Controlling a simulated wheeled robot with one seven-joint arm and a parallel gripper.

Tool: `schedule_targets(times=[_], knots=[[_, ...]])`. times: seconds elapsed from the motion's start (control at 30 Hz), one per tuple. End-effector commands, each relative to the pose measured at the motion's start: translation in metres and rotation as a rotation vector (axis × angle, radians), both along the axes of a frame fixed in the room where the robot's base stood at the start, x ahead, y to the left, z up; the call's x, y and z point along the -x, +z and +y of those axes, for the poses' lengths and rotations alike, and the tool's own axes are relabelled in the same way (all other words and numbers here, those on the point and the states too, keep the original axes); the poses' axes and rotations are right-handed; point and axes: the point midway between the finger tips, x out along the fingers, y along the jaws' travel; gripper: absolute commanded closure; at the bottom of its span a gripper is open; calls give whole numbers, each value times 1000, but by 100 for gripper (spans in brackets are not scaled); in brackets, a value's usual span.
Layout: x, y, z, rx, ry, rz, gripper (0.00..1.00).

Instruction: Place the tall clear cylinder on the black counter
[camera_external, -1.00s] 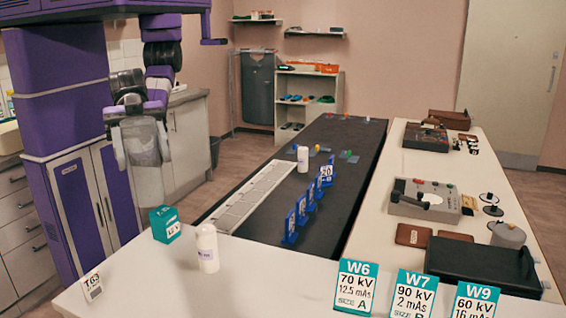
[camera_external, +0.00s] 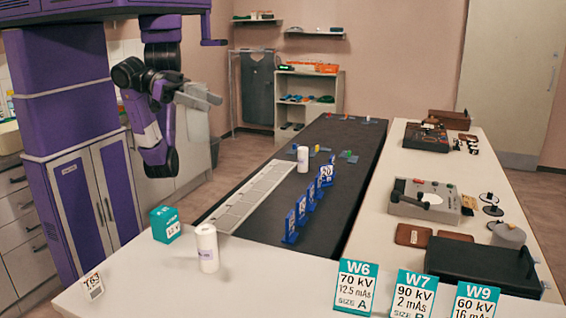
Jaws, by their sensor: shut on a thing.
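The black counter (camera_external: 345,165) is the long dark surface running away through the middle of the view. My gripper (camera_external: 205,98) is at the left, raised in front of the grey cabinets and left of the black counter, apart from it. It is shut on the tall clear cylinder (camera_external: 197,122), which shows only as a faint pale shape below the gripper against the cabinets. Its edges and lower end are hard to make out. The fingertips are too small to see clearly.
Blue number markers (camera_external: 302,211), a white bottle (camera_external: 303,158) and small coloured items stand on the black counter. A pale slotted strip (camera_external: 250,197) runs along its left side. The white front table holds another white bottle (camera_external: 207,248), a teal box (camera_external: 165,224) and cards.

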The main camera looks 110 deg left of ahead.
Motion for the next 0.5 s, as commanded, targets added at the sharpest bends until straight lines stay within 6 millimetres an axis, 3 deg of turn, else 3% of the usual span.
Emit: schedule_targets(times=[0.17,0.37,0.5], knots=[[15,-8,27,-2,63,-1,100],[14,-34,25,-5,58,0,100],[14,-61,25,-9,58,2,100]])
